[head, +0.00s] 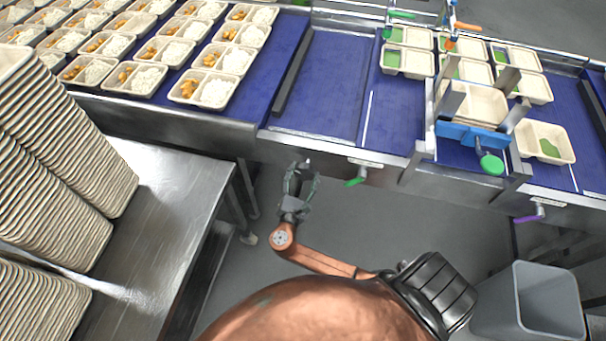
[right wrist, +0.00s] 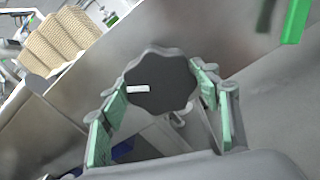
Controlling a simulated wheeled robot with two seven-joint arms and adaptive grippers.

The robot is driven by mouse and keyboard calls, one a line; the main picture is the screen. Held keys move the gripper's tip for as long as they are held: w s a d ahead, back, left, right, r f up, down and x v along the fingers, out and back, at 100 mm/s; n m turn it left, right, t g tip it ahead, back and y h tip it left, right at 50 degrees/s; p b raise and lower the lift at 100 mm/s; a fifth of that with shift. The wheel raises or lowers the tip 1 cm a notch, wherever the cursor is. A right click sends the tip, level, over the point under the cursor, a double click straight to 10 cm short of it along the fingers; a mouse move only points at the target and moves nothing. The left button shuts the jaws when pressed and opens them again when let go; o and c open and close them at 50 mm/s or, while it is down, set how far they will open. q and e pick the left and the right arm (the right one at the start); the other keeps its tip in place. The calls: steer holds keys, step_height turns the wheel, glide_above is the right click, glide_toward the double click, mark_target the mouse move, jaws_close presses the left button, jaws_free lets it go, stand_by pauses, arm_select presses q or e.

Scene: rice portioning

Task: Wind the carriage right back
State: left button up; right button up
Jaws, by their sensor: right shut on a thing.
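My right gripper (head: 298,187) is at the front face of the conveyor line. In the right wrist view its green-padded fingers (right wrist: 165,120) are shut on a dark scalloped knob (right wrist: 160,85) with a small white mark. The knob is hardly visible in the head view, behind the fingers. A metal frame with a blue block (head: 470,134) and a green round knob (head: 491,165) stands over the belt at the right. I cannot tell for certain which part is the carriage. My left gripper is not in view.
Filled trays (head: 135,78) cover the belt at the upper left. Tray stacks (head: 65,150) stand on a steel table (head: 165,215). A green lever (head: 357,177) and a purple lever (head: 531,215) stick out of the conveyor front. A grey bin (head: 530,300) stands at the lower right.

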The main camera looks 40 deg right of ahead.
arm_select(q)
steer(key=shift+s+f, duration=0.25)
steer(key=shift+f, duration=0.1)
arm_select(e)
steer(key=shift+m, duration=0.7)
steer(key=shift+f, duration=0.1)
steer(key=shift+f+m+b, duration=0.15)
steer(key=shift+m+b, duration=0.75)
steer(key=shift+m, duration=0.2)
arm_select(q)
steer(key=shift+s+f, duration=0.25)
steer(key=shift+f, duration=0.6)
arm_select(e)
steer(key=shift+m, duration=0.5)
